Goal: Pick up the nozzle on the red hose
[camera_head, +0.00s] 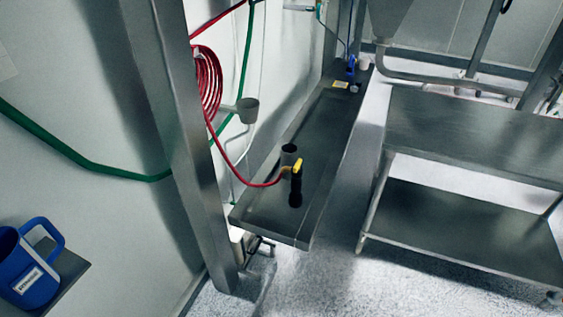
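The red hose (241,172) hangs coiled on the wall at the upper left centre, and its free end runs down to the nozzle. The nozzle (296,185) is black with a yellow part at its top. Neither of my grippers is in view.
A steel post (180,140) stands left of the shelf, close to the hose. A two-level steel table (470,125) is at the right. A blue jug (33,265) sits at the lower left. A green hose (90,167) crosses the left wall. Speckled floor between shelf and table is clear.

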